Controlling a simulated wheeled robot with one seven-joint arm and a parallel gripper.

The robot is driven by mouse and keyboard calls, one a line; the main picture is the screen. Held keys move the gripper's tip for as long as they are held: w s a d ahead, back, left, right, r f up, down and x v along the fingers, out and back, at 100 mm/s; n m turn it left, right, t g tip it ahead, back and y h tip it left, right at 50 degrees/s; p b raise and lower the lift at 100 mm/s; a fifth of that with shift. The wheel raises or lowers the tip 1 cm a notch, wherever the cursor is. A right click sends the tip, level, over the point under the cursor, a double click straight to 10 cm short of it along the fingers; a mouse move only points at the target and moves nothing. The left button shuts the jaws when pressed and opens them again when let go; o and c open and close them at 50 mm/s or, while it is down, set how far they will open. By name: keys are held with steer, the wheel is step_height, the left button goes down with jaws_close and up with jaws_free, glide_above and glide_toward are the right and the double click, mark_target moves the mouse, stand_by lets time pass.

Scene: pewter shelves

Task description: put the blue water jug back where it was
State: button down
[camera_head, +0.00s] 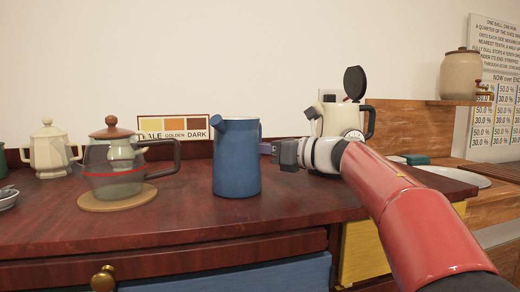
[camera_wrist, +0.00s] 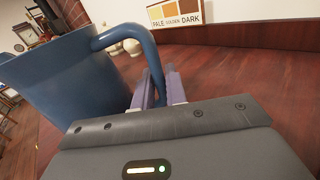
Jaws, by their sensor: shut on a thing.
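The blue water jug (camera_head: 237,158) stands upright on the dark red wooden counter (camera_head: 150,230) in the head view, its spout to the upper left. In the wrist view the jug (camera_wrist: 65,85) fills the left side, with its handle (camera_wrist: 120,35) curving down between the fingers. My gripper (camera_wrist: 160,88) is shut on that handle. In the head view my gripper (camera_head: 275,148) comes in from the right of the jug, and its fingertips are mostly hidden. Whether the jug's base touches the counter is hard to tell.
A glass teapot (camera_head: 112,175) stands on a round mat (camera_head: 117,198) left of the jug. A cream pot (camera_head: 50,150) is further left. A cream kettle (camera_head: 340,118) with its lid up stands behind my arm. A colour card (camera_head: 173,128) leans at the back. Counter in front of the jug is clear.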

steer(key=c, duration=1.4)
jaws_free()
steer(key=shift+c, duration=0.2)
steer(key=shift+r, duration=0.1)
steer(key=v, duration=1.2)
steer(key=shift+b, duration=0.35)
